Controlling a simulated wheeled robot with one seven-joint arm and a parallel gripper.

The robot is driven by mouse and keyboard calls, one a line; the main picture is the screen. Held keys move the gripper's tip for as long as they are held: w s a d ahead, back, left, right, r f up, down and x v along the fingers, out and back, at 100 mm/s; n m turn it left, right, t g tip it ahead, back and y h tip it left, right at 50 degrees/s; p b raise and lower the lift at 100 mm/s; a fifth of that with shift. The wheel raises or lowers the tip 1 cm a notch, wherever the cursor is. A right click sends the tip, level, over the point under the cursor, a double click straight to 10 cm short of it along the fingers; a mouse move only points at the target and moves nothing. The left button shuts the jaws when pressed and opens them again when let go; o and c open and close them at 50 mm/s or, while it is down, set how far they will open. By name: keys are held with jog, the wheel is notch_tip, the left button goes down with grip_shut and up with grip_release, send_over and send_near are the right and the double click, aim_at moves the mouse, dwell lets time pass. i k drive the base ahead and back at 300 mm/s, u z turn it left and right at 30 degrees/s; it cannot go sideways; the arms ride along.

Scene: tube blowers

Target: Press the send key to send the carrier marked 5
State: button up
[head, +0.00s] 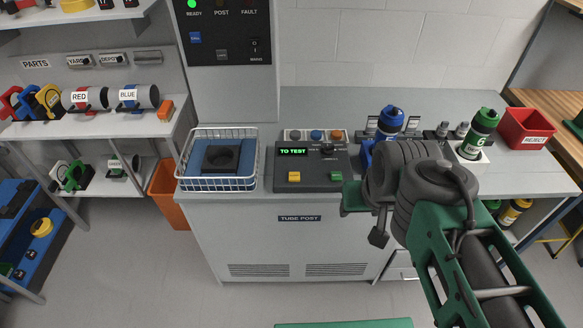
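The control panel (311,160) sits on the counter of the tube post cabinet; its display (293,152) reads TO TEST. It has a yellow key (294,176) and a green key (336,176) at the front; their markings are too small to read. A blue-capped carrier (390,121) stands behind my arm, its lower part hidden. A green-capped carrier (478,136) stands at the right; I cannot read its number surely. My gripper (352,198) is low at the panel's right front, mostly hidden by my wrist; its fingers cannot be made out.
A white wire basket (183,184) with a blue lining and dark pad stands left of the panel. A red REJECT bin (524,129) is at the right. Shelves with red and blue labelled cylinders stand left. The READY lamp (192,4) glows green. Open floor lies in front.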

aim_at(334, 176)
jog(key=u, duration=0.15)
jog(key=i, duration=1)
jog(key=z, duration=0.05)
